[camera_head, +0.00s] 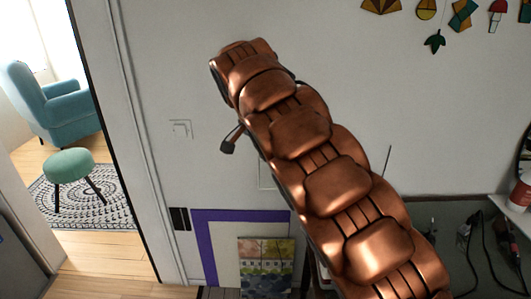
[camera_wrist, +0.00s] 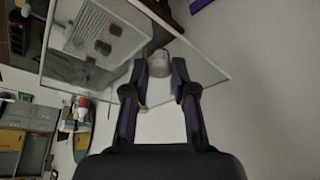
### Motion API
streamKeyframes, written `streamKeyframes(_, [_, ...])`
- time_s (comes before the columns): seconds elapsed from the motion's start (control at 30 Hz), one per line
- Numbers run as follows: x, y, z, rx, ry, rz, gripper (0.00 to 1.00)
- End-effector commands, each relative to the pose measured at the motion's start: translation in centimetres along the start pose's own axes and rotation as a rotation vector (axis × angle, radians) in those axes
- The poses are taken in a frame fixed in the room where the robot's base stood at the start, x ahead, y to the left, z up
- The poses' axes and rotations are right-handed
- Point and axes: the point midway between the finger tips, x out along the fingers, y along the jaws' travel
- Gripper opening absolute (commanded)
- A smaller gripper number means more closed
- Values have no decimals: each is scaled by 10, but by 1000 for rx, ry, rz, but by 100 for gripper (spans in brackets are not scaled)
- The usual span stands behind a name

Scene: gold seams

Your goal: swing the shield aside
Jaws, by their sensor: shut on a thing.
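The shield (camera_wrist: 210,70) looks like a clear pane with thin pale edges, across the upper middle of the wrist view. My gripper (camera_wrist: 160,82) reaches up to it from below, with its two dark fingers on either side of a small pale knob (camera_wrist: 160,60) at the pane. The fingers are shut on this part, though the exact contact is hard to see. In the head view I cannot make out the shield or the fingertips; my large copper-coloured arm covers the middle.
Behind the pane in the wrist view is a pale tray-like thing (camera_wrist: 108,32) with dark pieces. A pale wall (camera_head: 150,90) and a colourful picture (camera_head: 266,265) stand behind my arm. Cables (camera_head: 470,245) hang at the right. A doorway at the left shows a teal armchair (camera_head: 60,105) and stool (camera_head: 70,164).

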Motion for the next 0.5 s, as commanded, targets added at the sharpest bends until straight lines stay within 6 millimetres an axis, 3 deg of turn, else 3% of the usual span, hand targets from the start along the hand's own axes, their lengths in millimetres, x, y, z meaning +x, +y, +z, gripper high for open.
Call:
streamKeyframes(0.17, [1, 0, 0, 0, -1, 2, 0])
streamKeyframes(0.2, [1, 0, 0, 0, -1, 2, 30])
streamKeyframes(0.4, [1, 0, 0, -1, 0, 1, 51])
streamKeyframes(0.5, [0, 0, 0, -1, 0, 0, 52])
